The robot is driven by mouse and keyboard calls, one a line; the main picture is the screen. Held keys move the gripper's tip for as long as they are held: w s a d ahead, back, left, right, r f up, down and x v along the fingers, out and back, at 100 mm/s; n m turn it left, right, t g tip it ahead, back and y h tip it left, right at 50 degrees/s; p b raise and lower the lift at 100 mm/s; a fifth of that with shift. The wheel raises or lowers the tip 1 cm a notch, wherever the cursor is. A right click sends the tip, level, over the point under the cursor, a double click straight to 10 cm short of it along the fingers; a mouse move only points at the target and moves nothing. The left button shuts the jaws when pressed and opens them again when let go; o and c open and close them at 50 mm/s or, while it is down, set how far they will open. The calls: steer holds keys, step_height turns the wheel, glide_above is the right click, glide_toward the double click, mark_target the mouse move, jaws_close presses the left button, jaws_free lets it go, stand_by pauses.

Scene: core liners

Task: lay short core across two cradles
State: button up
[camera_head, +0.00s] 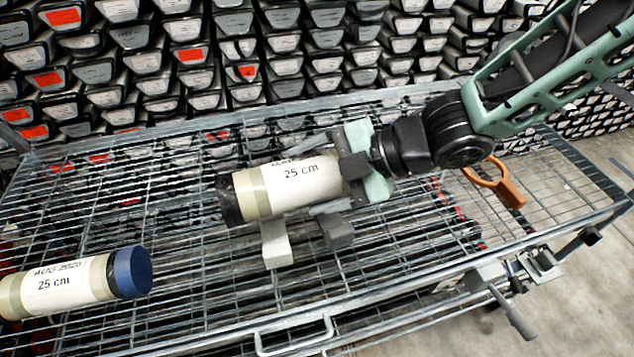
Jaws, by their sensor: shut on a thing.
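A short core (290,186), a pale cylinder labelled 25 cm with a black left end, lies roughly level above the wire-mesh cart. My gripper (322,180) is shut on it from the right, with a finger along its far side and one along its near side. A pale cradle block (276,245) stands on the mesh below the core's left half. Whether the core touches it is unclear. A second cradle is not clearly visible; a dark grey block below the core's right half may be part of my gripper.
Another 25 cm core (65,284) with a blue end lies at the mesh's left. An orange hooked piece (497,187) is at the right. Racks of core trays (210,60) stand behind. The cart's raised rim (330,325) edges the front; mesh in front of the pale block is clear.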

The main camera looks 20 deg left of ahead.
steer(key=shift+a+f, duration=0.1)
steer(key=shift+f, duration=3.15)
steer(key=shift+f+b, duration=0.3)
steer(key=shift+b, duration=0.2)
steer(key=o, duration=2)
steer(key=shift+f, duration=0.1)
steer(key=shift+o, duration=0.2)
